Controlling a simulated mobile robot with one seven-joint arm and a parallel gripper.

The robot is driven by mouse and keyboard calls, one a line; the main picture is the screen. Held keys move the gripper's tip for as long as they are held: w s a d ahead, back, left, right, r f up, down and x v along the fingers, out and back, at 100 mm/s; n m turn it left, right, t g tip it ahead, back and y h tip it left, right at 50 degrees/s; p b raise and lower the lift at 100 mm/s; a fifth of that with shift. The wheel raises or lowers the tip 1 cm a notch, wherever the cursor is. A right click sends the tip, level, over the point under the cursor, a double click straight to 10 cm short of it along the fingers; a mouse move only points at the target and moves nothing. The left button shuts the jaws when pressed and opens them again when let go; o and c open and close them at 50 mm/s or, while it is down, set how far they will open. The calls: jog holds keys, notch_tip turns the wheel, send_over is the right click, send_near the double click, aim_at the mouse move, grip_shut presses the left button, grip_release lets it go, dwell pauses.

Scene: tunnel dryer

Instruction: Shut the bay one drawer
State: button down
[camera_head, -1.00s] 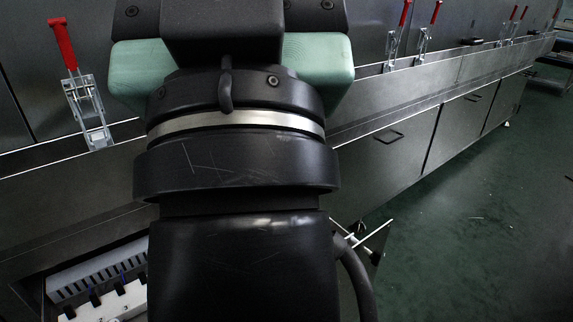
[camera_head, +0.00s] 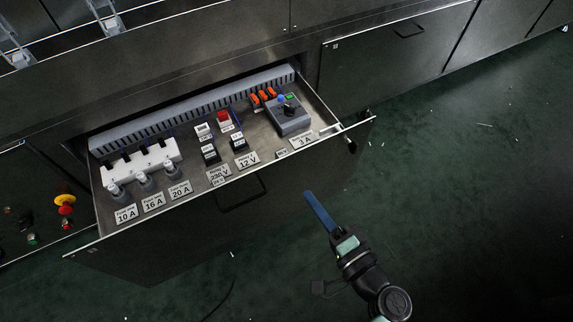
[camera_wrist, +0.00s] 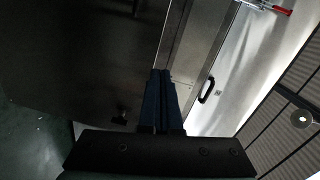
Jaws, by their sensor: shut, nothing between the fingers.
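An open drawer (camera_head: 300,170) is pulled well out of the grey machine in the head view. It holds labelled electrical parts, and a dark bar handle (camera_head: 243,194) is on its front. Whether a label names it bay one is too small to read. My gripper (camera_head: 308,194) is shut, its blue fingers together and empty. In the head view it appears in front of the drawer's right half, apart from the handle; exact clearance is unclear. In the wrist view the shut fingers (camera_wrist: 160,73) point toward a dark surface beside a grey panel.
Inside the drawer are a white fuse block (camera_head: 140,160), a grey box with a knob (camera_head: 288,115) and several small modules. A closed door with a handle (camera_head: 408,30) is to the right. Green floor in front is largely clear.

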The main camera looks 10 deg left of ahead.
aim_at(278, 163)
jog(key=s+d+f+m+t, duration=0.1)
jog(key=s+f+m, duration=0.1)
jog(key=s+f, duration=0.15)
jog(key=b+x, duration=0.1)
jog(key=x, duration=0.3)
jog(key=b+x, duration=0.1)
jog(key=x, duration=0.4)
jog(key=r+x, duration=0.1)
jog(key=x, duration=0.3)
jog(key=shift+w+a+b, duration=0.15)
jog(key=shift+w+b, duration=0.15)
jog(key=shift+b, duration=0.1)
